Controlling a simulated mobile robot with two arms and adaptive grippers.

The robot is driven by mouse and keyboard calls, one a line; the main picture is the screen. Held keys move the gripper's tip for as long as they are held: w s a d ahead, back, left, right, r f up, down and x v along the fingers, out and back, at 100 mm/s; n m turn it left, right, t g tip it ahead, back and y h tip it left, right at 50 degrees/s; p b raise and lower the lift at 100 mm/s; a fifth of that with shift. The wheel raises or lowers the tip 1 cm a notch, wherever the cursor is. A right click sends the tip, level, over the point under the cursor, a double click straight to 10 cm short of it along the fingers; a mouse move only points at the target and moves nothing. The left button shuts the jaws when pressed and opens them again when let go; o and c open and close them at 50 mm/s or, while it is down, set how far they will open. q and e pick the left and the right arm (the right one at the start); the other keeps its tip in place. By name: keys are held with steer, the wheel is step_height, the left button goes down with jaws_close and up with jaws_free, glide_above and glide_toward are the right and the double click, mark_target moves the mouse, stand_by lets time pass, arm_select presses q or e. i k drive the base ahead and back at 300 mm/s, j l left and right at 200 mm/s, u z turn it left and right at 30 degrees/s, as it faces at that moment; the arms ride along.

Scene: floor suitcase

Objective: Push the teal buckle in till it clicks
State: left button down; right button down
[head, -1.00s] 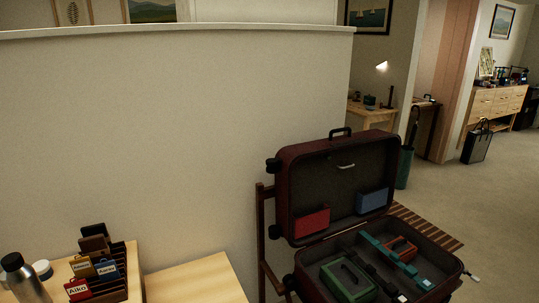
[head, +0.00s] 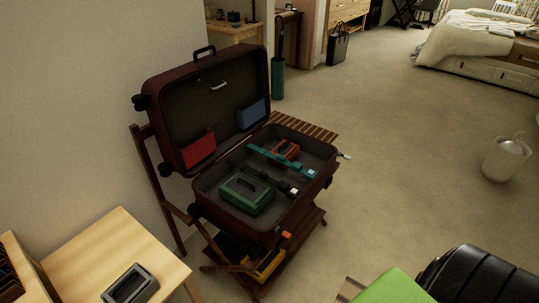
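The open dark-red suitcase (head: 207,229) rests on a wooden rack, its lid raised against the wall side. A teal strap (head: 268,156) crosses the inside of its base. A lighter teal piece, which looks like the teal buckle (head: 311,173), sits at the strap's right end, near the suitcase's right wall. Whether its halves are joined is too small to tell. Neither of my grippers shows in the head view.
A green case (head: 246,193) and an orange case (head: 286,150) lie in the base. Red (head: 199,150) and blue (head: 251,114) items sit in the lid. A light wooden table (head: 115,251) stands front left, a black ribbed object (head: 480,277) front right. Open carpet lies to the right.

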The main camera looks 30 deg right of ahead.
mark_target(298, 167)
steer(key=z, duration=1.35)
steer(key=i+l, duration=0.2)
steer(key=i+l+u, duration=0.1)
steer(key=l, duration=0.35)
steer(key=i+l, duration=0.2)
steer(key=l, duration=0.15)
steer(key=j+u, duration=0.05)
